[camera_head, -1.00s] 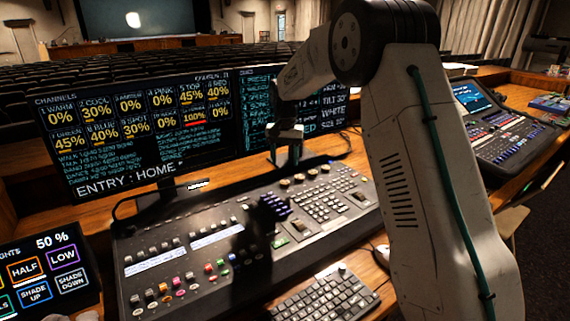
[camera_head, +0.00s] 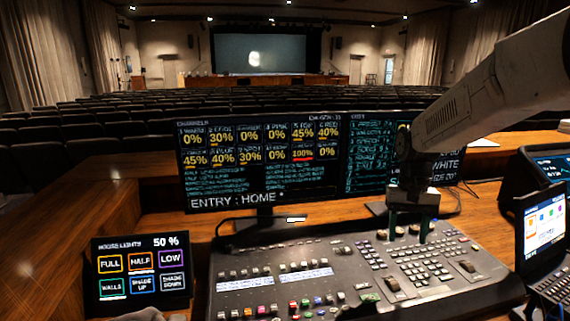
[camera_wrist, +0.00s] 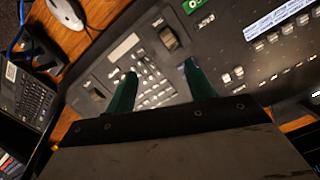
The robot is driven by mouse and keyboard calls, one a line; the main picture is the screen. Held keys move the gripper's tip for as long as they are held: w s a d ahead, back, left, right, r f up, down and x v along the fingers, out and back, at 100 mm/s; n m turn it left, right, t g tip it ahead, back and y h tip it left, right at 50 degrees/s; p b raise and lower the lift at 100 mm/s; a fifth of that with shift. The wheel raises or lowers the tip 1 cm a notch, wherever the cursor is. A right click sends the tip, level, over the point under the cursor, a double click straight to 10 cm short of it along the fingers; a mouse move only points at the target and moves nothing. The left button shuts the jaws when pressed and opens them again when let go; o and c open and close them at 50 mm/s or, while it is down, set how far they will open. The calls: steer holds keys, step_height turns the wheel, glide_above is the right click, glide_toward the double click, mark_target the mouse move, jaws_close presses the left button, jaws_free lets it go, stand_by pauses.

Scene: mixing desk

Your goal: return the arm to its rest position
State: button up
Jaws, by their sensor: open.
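My gripper (camera_head: 408,228) hangs above the right half of the lighting console (camera_head: 240,299) in the head view, in front of the right monitor. My pale arm link comes in from the upper right and partly covers that monitor's screen. In the wrist view the two green fingers of my gripper (camera_wrist: 158,88) stand apart, with nothing between them. Keys and wheels of the console (camera_wrist: 225,48) lie beyond the fingertips. The gripper appears to be clear of the console.
A left monitor (camera_head: 262,160) shows channel levels and "ENTRY : HOME". A house lights panel (camera_head: 140,272) reads 50 % at the left. A mouse (camera_wrist: 68,12) lies on the desk. Bare desk (camera_head: 60,235) shows at far left.

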steer(key=s+a+r+n+t, duration=0.1)
steer(key=s+r, duration=0.2)
steer(key=s, duration=1.2)
steer(key=s+a+r+n+t, duration=0.1)
steer(key=s+r+t, duration=0.1)
steer(key=s, duration=1.3)
steer(key=shift+s+a+r+n, duration=0.3)
steer(key=shift+a+r, duration=0.05)
steer(key=shift+r, duration=0.5)
stand_by(0.7)
